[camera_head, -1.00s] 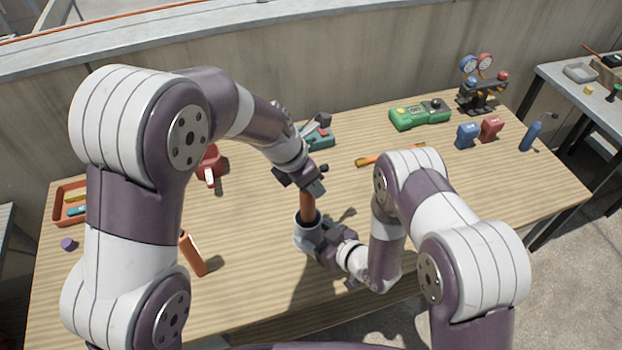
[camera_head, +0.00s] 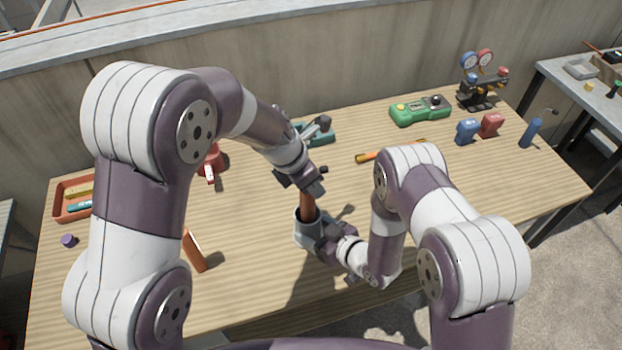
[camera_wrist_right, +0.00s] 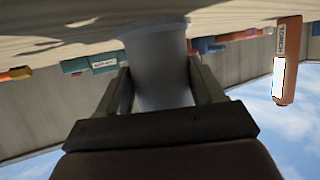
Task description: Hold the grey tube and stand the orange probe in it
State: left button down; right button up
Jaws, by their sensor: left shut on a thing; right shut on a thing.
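The orange probe (camera_head: 308,202) is upright, its top between the fingers of my left gripper (camera_head: 309,184), which is shut on it. The grey tube (camera_head: 306,230) stands on the wooden table directly below. The probe's lower part goes down into the tube's mouth, and its lower end is hidden. My right gripper (camera_head: 325,242) is shut on the tube from the right side. In the right wrist view the tube (camera_wrist_right: 158,65) sits between the two fingers of my right gripper (camera_wrist_right: 162,88). The probe does not show there.
A red tray (camera_head: 62,211), a purple cap (camera_head: 68,240), a green meter (camera_head: 420,110) and a gauge set (camera_head: 478,90) are farther away. The table's front middle is clear.

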pick_arm(q)
jog(key=shift+f, duration=0.35)
jog(key=shift+f, duration=0.2)
jog(key=c, duration=0.7)
grip_release()
jog(key=shift+r, duration=0.1)
jog(key=v, duration=1.1)
jog(key=shift+r, duration=0.4)
jog(key=shift+s+a, duration=0.1)
pick_arm(e)
jog(key=o, duration=1.2)
jog(key=shift+o, duration=0.2)
